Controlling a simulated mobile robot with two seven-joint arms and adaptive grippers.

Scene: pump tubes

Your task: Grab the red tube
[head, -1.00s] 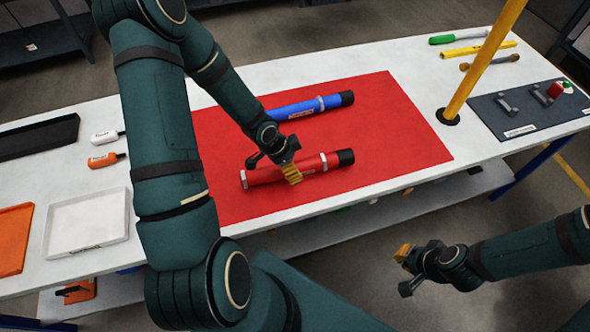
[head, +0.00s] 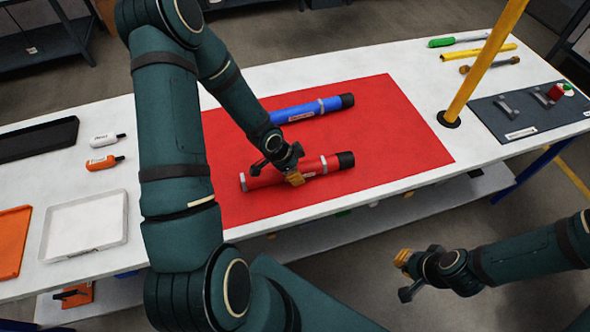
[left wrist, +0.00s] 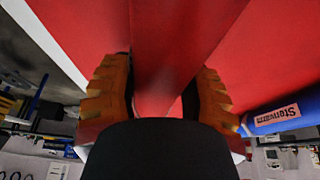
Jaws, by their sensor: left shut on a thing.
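The red tube (head: 327,164) with a black end cap lies on the red mat (head: 400,125) on the table. My left gripper (head: 294,178) is at the tube's middle, its fingers shut on it from above. In the left wrist view, the red tube (left wrist: 165,50) runs between the two orange fingers, close against both. Red tube and red mat blend there, so the exact contact is hard to see. My right gripper (head: 404,272) hangs in the air in front of the table, away from the tube; its finger opening is not clear.
A blue tube (head: 300,112) lies behind the red one; it also shows in the left wrist view (left wrist: 275,117). A yellow post (head: 483,65) rises at the right.

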